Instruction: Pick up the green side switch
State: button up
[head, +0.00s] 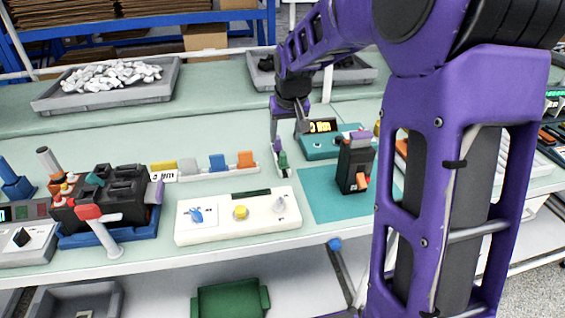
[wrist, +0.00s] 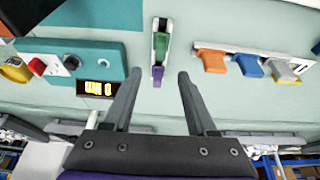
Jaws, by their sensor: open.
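The green side switch (wrist: 160,46) stands on a narrow white holder in the wrist view, with a small purple part (wrist: 157,72) at its near end. In the head view the green switch (head: 283,161) is just below my gripper (head: 286,137), near the middle of the bench. In the wrist view my gripper (wrist: 159,77) is open and empty, its two fingers on either side of the line to the switch. The fingers look apart from the switch; the exact gap is hard to tell.
A rail with orange, blue and grey switches (head: 218,163) lies to the left. A teal device with a lit display (head: 320,145) and a black breaker (head: 354,165) on a teal mat (head: 318,198) are to the right. A white panel with knobs (head: 238,215) is in front.

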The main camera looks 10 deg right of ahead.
aim_at(283, 153)
jog(key=x, duration=0.3)
jog(key=shift+w+f, duration=0.1)
jog(key=shift+f, duration=0.05)
jog(key=shift+s+b+x, duration=0.2)
jog(key=shift+b+x, duration=0.2)
jog(key=shift+x, duration=0.95)
jog(key=shift+s+b+x, duration=0.15)
jog(key=shift+b+x, duration=0.2)
jog(key=shift+x, duration=0.95)
jog(key=shift+f, duration=0.1)
grip_shut()
